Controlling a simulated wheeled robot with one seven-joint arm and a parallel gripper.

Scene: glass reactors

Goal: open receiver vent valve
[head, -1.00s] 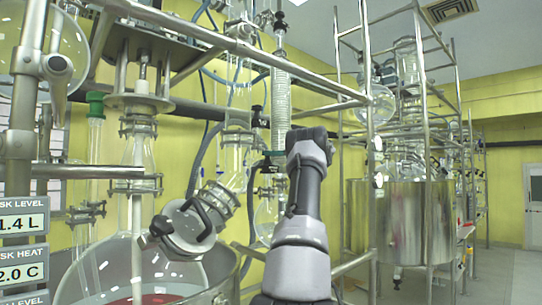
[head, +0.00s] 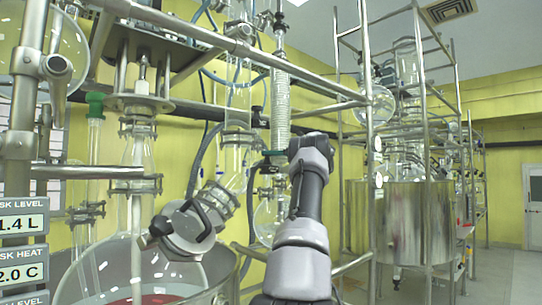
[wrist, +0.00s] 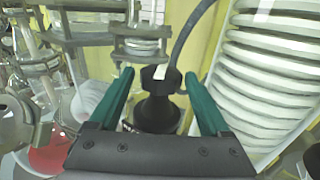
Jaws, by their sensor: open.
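A black knob with a white mark on its upper part (wrist: 156,108) stands upright in the wrist view, between the two green fingers of my gripper (wrist: 158,98). It appears to be the receiver vent valve, though no label shows. The fingers are open, one on each side of the knob, with a visible gap to it on both sides. Whether they are level with it in depth I cannot tell. In the head view a small black knob (head: 258,116) shows left of the coiled condenser (head: 280,105); my gripper is mostly hidden behind my arm there.
The ribbed coil (wrist: 272,75) stands close on the right in the wrist view. A dark hose (wrist: 190,35) curves up behind the knob. Steel frame rails (head: 225,45) and a large glass flask (head: 130,265) stand left of my arm. A steel vessel (head: 412,225) stands at right.

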